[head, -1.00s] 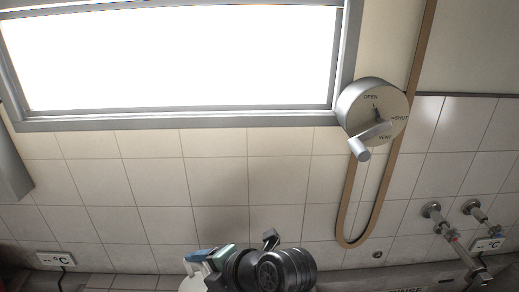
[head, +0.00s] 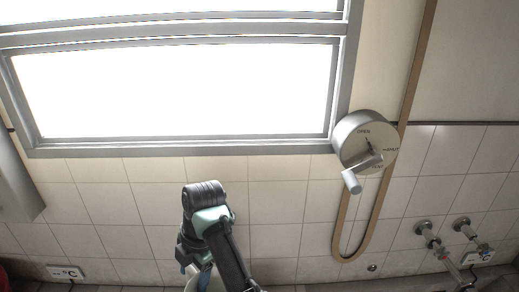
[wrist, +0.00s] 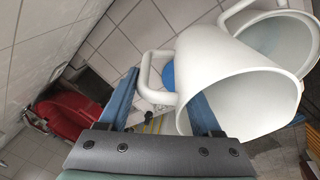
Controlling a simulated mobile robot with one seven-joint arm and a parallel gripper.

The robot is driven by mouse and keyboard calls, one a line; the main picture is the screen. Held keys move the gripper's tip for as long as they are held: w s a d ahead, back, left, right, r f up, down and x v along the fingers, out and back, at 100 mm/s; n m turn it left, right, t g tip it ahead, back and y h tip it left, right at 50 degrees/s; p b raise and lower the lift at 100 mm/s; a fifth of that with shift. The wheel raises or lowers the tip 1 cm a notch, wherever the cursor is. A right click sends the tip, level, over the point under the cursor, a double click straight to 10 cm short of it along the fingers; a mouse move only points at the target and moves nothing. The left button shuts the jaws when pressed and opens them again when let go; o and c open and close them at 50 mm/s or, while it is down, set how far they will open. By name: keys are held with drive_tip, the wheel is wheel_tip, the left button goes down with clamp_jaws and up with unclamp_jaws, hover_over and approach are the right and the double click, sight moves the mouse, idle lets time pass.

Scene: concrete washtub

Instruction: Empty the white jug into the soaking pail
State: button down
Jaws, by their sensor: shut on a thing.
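The white jug (wrist: 215,65) fills the right of the wrist view, tilted, its wide mouth facing the lower right. No contents show in the visible part of its inside. Its handle (wrist: 146,75) lies between the blue fingers of my gripper (wrist: 160,88), which is shut on the jug. In the head view my gripper is at the bottom edge, with a bit of white jug (head: 205,284) below it. A second pale round vessel (wrist: 312,40) stands behind the jug at the upper right; I cannot tell if it is the soaking pail.
A red basin (wrist: 72,112) is at the left of the wrist view. A blue object (wrist: 168,76) is partly hidden behind the jug. In the head view a dial with a crank (head: 365,142), a brown hose (head: 410,80) and taps (head: 430,235) are on the tiled wall.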

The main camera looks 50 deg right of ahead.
sight(189, 267)
drive_tip(key=shift+w+a+p+v, duration=0.1)
drive_tip(key=shift+w+p+v, duration=0.05)
drive_tip(key=shift+p+v, duration=0.65)
drive_tip(key=shift+w+a+p+v, duration=0.1)
drive_tip(key=shift+w+p+v, duration=0.1)
drive_tip(key=shift+p+v, duration=0.6)
drive_tip(key=shift+w+a+p+v, duration=0.15)
drive_tip(key=shift+p+v, duration=0.4)
drive_tip(key=shift+v, duration=0.45)
drive_tip(key=shift+r+g, duration=0.15)
drive_tip(key=shift+g, duration=0.95)
